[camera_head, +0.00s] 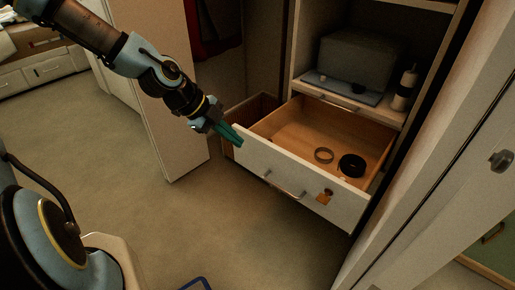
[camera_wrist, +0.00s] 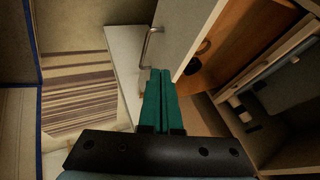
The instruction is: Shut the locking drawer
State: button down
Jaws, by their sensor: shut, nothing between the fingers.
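The locking drawer (camera_head: 331,194) is pulled out from a cabinet, with a white front, a metal bar handle and a brass-coloured lock plate (camera_head: 324,197). Inside lie a ring-shaped item (camera_head: 323,155) and a black round item (camera_head: 352,165). My gripper (camera_head: 236,141) has green fingers, shut and empty, at the upper left end of the drawer front; I cannot tell whether it touches. In the wrist view the shut fingers (camera_wrist: 161,74) point towards the drawer front (camera_wrist: 186,30), with the handle (camera_wrist: 149,44) just left of the fingertips.
Above the drawer, a shelf holds a grey box (camera_head: 355,62) and a white bottle (camera_head: 405,88). Another drawer or box (camera_head: 255,110) stands behind my gripper. An open white door (camera_head: 172,100) is at left, and another door (camera_head: 440,150) at right.

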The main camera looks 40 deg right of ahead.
aim_at(271, 153)
jog(key=shift+s+d+f, duration=0.1)
jog(key=shift+d+f, duration=0.85)
jog(key=shift+d, duration=0.35)
jog(key=shift+s+d+f, duration=0.15)
jog(key=shift+d+f, duration=0.75)
jog(key=shift+d, duration=0.4)
jog(key=shift+s+d+f, duration=0.1)
jog(key=shift+d+f, duration=0.85)
jog(key=shift+d, duration=0.35)
jog(key=shift+d, duration=0.1)
